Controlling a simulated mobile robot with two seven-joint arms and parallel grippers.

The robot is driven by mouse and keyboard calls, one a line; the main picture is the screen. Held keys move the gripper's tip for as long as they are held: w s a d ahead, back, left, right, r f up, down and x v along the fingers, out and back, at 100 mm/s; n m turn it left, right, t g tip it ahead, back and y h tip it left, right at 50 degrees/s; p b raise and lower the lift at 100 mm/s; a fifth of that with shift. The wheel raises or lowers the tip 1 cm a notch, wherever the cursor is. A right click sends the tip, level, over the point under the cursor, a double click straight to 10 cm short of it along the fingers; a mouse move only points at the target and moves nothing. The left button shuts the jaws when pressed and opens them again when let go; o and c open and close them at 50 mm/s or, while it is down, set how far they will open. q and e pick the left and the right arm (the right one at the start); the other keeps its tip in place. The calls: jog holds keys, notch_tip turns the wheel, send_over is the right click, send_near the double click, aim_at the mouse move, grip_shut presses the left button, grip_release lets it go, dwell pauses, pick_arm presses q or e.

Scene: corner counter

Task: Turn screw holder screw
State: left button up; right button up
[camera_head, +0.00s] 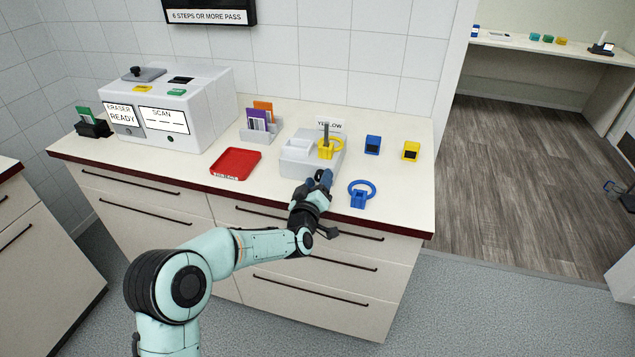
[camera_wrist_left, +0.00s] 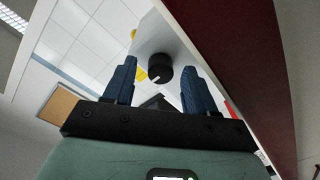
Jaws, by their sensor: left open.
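The screw holder (camera_head: 294,166) is a pale grey block on the counter, with a dark upright post and a yellow ringed piece (camera_head: 336,150) at its back right. In the left wrist view, its screw (camera_wrist_left: 160,74) is a round black knob with a white mark, on the face of the pale holder (camera_wrist_left: 168,38). My left gripper (camera_head: 323,179) is at the holder's front right. Its two blue fingers (camera_wrist_left: 157,80) are open, one on each side of the knob, with visible gaps. In the head view the gripper hides the knob. My right gripper is not in view.
A red tray (camera_head: 213,171) lies left of the holder. A blue ringed piece (camera_head: 359,202) lies right of my gripper near the counter edge. Blue (camera_head: 373,139) and yellow (camera_head: 411,157) blocks stand to the right. A white scan machine (camera_head: 205,100) stands back left.

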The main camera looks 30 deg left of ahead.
pick_arm(q)
grip_shut()
